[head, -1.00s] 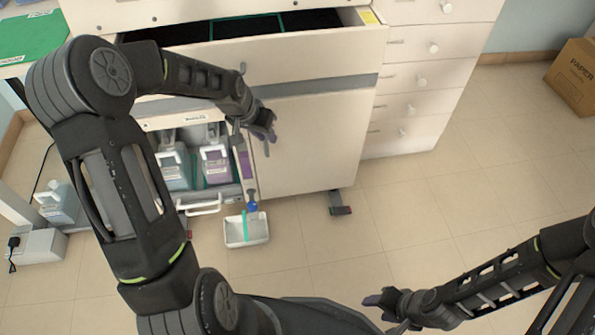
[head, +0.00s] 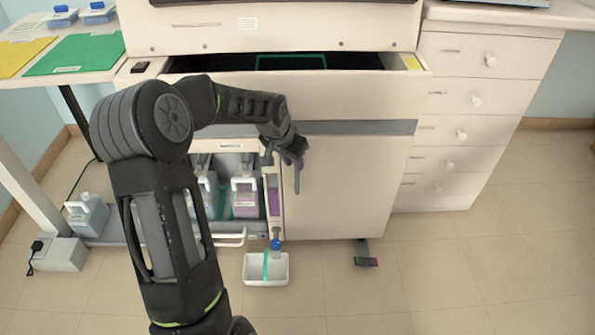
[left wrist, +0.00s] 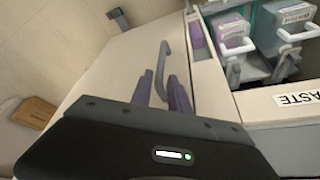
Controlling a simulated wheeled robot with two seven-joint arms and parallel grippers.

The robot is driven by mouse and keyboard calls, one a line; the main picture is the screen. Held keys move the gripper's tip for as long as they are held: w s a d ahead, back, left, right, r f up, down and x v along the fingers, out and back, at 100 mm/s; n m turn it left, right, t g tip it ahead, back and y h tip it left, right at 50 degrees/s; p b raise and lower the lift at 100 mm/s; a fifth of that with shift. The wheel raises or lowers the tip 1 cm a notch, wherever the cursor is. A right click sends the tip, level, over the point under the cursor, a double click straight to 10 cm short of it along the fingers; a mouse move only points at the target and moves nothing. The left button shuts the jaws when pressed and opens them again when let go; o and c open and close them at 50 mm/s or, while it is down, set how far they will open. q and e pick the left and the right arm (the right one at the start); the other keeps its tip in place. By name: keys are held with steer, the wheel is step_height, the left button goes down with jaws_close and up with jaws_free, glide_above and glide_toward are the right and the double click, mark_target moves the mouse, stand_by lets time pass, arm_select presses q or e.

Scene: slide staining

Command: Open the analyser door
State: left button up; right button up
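The analyser door (head: 345,190) is a cream panel on the lower right of the analyser's front, and it looks shut. Its slim grey bar handle shows in the left wrist view (left wrist: 165,60) near the door's edge by the open compartment. My left gripper (head: 294,158) is at this handle in the head view. In the left wrist view its two purple fingers (left wrist: 165,92) stand apart, with the lower end of the handle between them. I cannot tell whether they touch it. My right gripper is out of view.
A pulled-out drawer (head: 300,85) is above the door. Left of the door, an open compartment holds jugs (head: 245,197) with white handles. A white tray (head: 266,282) is on the floor below. White drawers (head: 455,130) stand to the right.

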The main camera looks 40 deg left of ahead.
arm_select(q)
steer(key=b, duration=0.1)
glide_above(297, 190)
steer(key=f, duration=0.5)
steer(key=shift+w+a, duration=0.25)
steer(key=shift+w, duration=0.1)
jaws_close()
steer(key=shift+d, duration=0.1)
stand_by(0.8)
